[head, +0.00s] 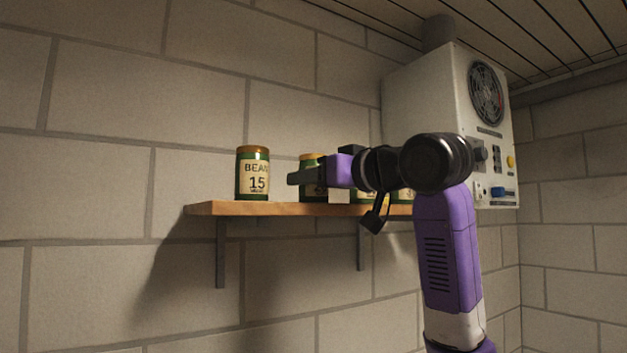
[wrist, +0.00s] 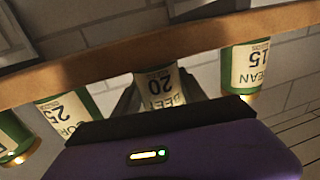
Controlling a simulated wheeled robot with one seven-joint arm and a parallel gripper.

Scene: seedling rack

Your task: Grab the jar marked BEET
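The BEET jar, its label reading 20, is upside down in the middle of the wrist view (wrist: 159,84). Its lid end is hidden behind my gripper's body. In the head view the jar (head: 308,160) stands on the shelf, mostly covered by my gripper (head: 300,178). My gripper's dark fingers also show in the wrist view (wrist: 158,92), one on each side of the jar. They are apart, with the jar between them; I cannot tell whether either touches it.
The BEAN jar (head: 253,174) stands to the left on the wooden shelf (head: 230,208). More green jars are to the right, partly behind my arm; one shows in the wrist view (wrist: 63,115). A grey fan box (head: 430,95) hangs on the wall at right.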

